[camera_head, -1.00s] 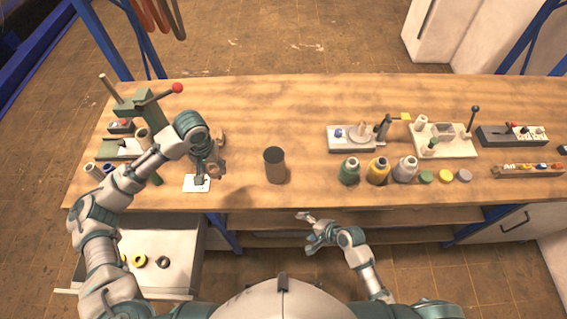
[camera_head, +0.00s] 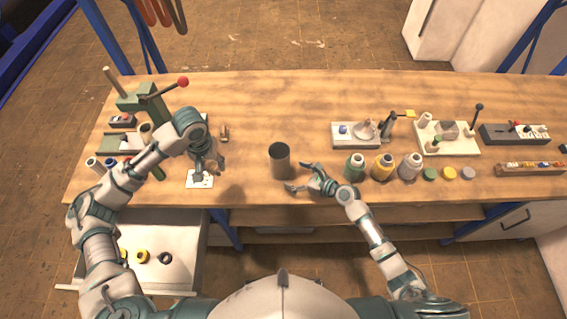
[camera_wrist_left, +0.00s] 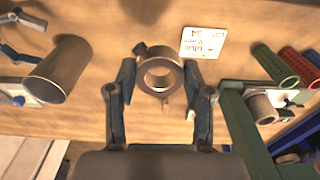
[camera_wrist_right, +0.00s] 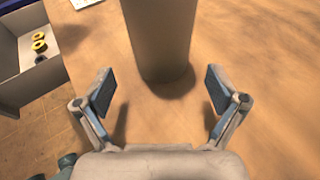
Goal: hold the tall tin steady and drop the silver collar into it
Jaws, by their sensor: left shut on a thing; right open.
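The tall tin (camera_head: 279,162) stands upright on the bench, dark grey and open at the top. It also shows in the left wrist view (camera_wrist_left: 55,75) and at the top of the right wrist view (camera_wrist_right: 160,40). My right gripper (camera_head: 297,177) is open just right of the tin; in its wrist view the tin stands ahead, between the spread fingers (camera_wrist_right: 158,92), with no clear contact. My left gripper (camera_head: 207,173) is shut on the silver collar, a thick ring (camera_wrist_left: 160,75) seen between its fingers, left of the tin. The head view shows the collar poorly.
A white card (camera_head: 199,180) with writing lies by my left gripper. A green press with a red-knobbed lever (camera_head: 183,82) stands at the left. Several bottles (camera_head: 382,167) stand right of my right gripper. An open drawer (camera_head: 190,255) is below the bench. Bench behind the tin is clear.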

